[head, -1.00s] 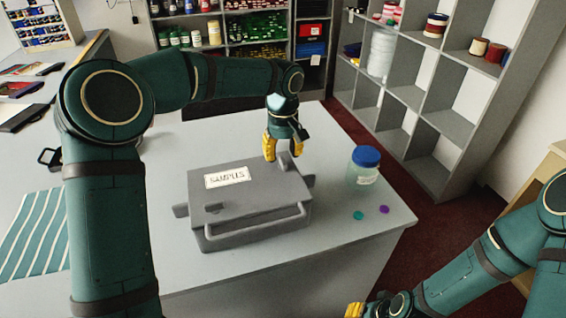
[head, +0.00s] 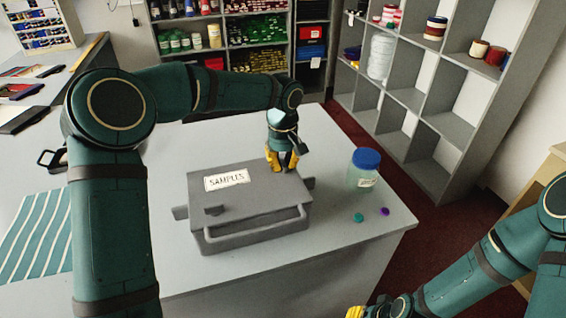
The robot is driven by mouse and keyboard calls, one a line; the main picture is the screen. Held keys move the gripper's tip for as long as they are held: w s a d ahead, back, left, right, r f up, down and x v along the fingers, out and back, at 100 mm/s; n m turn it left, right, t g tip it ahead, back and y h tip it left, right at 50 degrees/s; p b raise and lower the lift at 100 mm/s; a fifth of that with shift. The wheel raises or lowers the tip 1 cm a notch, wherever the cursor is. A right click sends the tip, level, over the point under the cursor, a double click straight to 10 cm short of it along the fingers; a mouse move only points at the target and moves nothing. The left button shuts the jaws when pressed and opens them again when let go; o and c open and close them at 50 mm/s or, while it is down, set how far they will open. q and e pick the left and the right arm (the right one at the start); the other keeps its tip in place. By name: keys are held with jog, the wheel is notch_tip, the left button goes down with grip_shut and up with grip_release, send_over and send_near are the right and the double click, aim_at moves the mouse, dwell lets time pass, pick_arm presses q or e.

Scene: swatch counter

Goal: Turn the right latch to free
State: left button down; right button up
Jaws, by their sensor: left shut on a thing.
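A grey case (head: 245,222) marked SAMPLES (head: 227,179) stands on the counter with its lid down and a bar handle at the front. My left gripper (head: 281,160) has yellow fingers pointing down at the lid's right back part. It is shut on the right latch, which its fingers mostly hide, so the latch's angle cannot be read. My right gripper (head: 356,312) shows only a yellow part at the bottom edge; its fingertips are out of frame.
A jar with a blue lid (head: 364,170) stands right of the case, with a teal disc (head: 359,217) and a purple disc (head: 385,211) in front of it. A striped cloth (head: 36,238) lies at left. The counter's front right is mostly clear.

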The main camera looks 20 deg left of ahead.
pick_arm(q)
jog(key=shift+m, duration=0.4)
jog(key=m+p, duration=0.1)
jog(key=m, duration=0.1)
jog(key=shift+m+p, duration=0.35)
jog(key=shift+m, duration=0.05)
jog(key=m+p, duration=0.2)
jog(key=m, duration=0.3)
jog(key=m+p, duration=0.2)
jog(key=m, duration=0.3)
jog(key=m+p, duration=0.1)
jog(key=m, duration=0.3)
jog(key=shift+f, duration=0.1)
jog(key=shift+m, duration=0.3)
jog(key=c, duration=1)
grip_release()
